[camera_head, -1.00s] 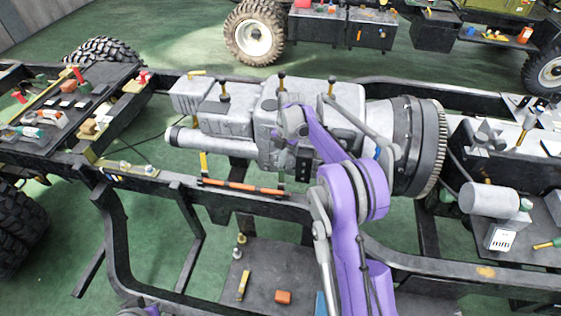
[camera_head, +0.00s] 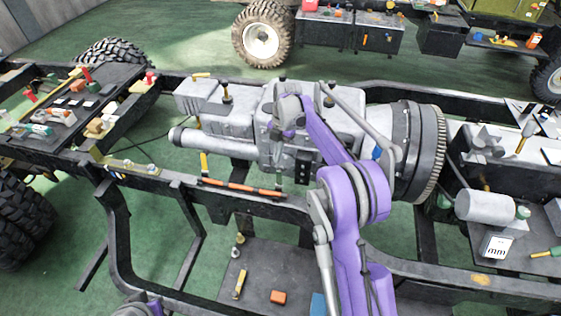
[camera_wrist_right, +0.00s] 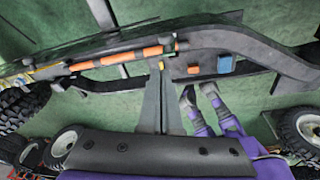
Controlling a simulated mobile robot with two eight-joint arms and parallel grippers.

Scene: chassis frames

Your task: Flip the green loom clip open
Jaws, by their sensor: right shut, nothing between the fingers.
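My right arm reaches over the near frame rail beside the grey gearbox. Its gripper (camera_head: 279,186) points down at the right end of the orange loom, shut and empty. In the right wrist view the shut fingers (camera_wrist_right: 159,66) come together just below the loom (camera_wrist_right: 125,56). The green loom clip (camera_wrist_right: 177,46) shows as a small green piece near the loom's right end, close to the fingertips. In the head view the fingers largely cover it. I cannot tell whether they touch it or how far its lever is turned. My left gripper is not clearly seen.
A yellow clip (camera_head: 204,163) stands at the loom's left end. The gearbox (camera_head: 240,130) is right behind the loom. Below the rail, a dark shelf (camera_head: 255,270) carries an orange block (camera_head: 278,297) and small parts. Open floor shows left of it.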

